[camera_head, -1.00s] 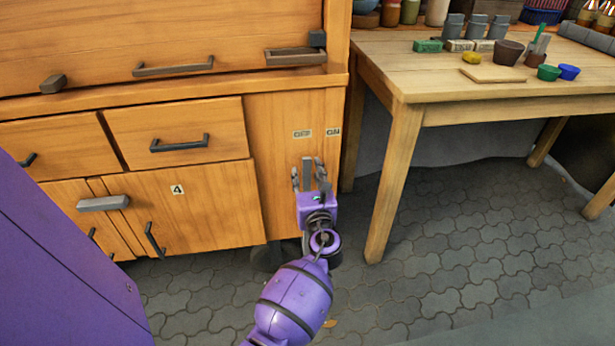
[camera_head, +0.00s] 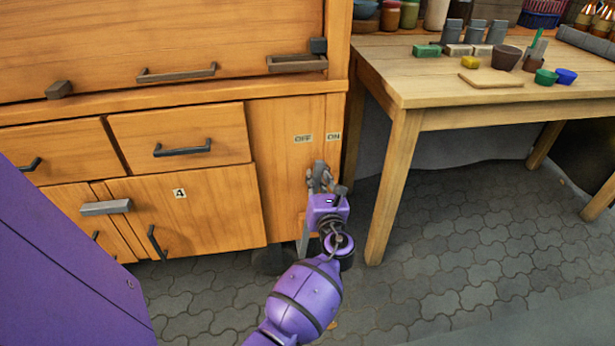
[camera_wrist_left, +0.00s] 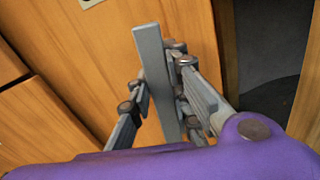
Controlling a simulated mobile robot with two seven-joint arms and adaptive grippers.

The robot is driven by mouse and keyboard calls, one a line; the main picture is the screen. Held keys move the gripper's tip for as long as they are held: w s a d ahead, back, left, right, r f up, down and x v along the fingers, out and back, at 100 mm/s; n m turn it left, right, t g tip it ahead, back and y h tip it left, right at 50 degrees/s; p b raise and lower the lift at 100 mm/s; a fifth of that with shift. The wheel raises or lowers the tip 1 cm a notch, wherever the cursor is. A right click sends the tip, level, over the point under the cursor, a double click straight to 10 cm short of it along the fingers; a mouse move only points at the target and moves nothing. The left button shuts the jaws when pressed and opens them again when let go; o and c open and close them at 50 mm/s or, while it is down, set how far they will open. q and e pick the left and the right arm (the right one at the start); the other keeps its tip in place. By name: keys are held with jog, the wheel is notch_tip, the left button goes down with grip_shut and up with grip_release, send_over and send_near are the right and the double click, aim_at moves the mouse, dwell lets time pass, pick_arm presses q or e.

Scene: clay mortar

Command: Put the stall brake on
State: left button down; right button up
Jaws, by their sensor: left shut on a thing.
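The brake lever, a flat grey bar (camera_wrist_left: 155,70), stands in front of the right wooden panel of the stall. In the head view its top (camera_head: 319,167) leans right, between the OFF label (camera_head: 302,139) and the ON label (camera_head: 334,136), below both. My left gripper (camera_head: 320,183) is shut on the lever; in the left wrist view its fingers (camera_wrist_left: 165,105) lie on both sides of the bar. The lever's middle is hidden behind the gripper in the head view. My right gripper is not in view.
The wooden stall has drawers (camera_head: 180,137) and a door marked 4 (camera_head: 190,210) to the left. A wooden table (camera_head: 450,85) with pots and blocks stands to the right, its near leg (camera_head: 392,190) close to my left gripper. Paved floor (camera_head: 480,240) is open below.

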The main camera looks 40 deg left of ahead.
pick_arm(q)
jog(key=shift+w+d+f+m+p, duration=0.15)
jog(key=shift+w+d+f+m, duration=0.1)
jog(key=shift+w+d+m, duration=0.45)
jog(key=shift+w+d+f+m+p, duration=0.2)
jog(key=shift+w+d+m, duration=0.35)
jog(key=shift+w, duration=0.2)
jog(key=c, duration=1.6)
grip_release()
jog(key=shift+w+d, duration=0.1)
jog(key=v, duration=1.2)
jog(key=shift+n, duration=0.25)
